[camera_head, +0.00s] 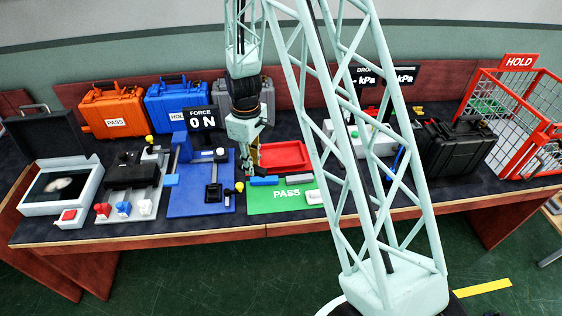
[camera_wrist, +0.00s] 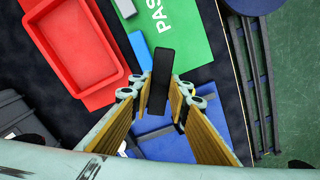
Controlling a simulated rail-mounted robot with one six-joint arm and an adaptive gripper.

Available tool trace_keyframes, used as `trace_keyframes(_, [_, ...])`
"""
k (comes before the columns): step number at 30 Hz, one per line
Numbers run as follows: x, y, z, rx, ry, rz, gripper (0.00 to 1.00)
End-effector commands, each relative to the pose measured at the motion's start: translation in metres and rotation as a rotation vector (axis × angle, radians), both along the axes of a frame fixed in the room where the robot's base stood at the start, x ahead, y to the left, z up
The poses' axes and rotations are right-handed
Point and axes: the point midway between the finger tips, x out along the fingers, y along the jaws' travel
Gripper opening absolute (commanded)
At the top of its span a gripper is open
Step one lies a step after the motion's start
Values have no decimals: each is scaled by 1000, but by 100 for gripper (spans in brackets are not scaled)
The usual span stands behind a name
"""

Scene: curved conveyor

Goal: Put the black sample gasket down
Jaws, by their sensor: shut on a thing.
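My gripper (camera_head: 252,172) points down over the table beside the green PASS mat. In the wrist view its fingers (camera_wrist: 160,95) are closed on the black sample gasket (camera_wrist: 161,68), a flat dark bar that sticks out past the fingertips. The gasket's far end appears over the edge of the green PASS mat (camera_wrist: 188,45); its height above the surface is hard to tell. The mat also shows in the head view (camera_head: 265,206). I cannot make out the gasket clearly in the head view.
A red tray (camera_wrist: 75,45) lies beside the mat. A blue block (camera_wrist: 140,50) is close to the gasket, and a white block (camera_head: 315,197) lies on the mat's right. A blue fixture board (camera_head: 190,206) with a FORCE display (camera_head: 202,119) stands left. A red HOLD cage (camera_head: 515,120) is far right.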

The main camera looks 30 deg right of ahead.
Motion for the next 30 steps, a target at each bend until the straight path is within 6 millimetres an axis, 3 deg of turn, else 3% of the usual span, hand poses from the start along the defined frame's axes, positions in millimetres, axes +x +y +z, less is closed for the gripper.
trace_keyframes(18, [-19,-47,-33,0,0,493,6])
trace_keyframes(30, [-23,-55,-37,-1,-1,590,6])
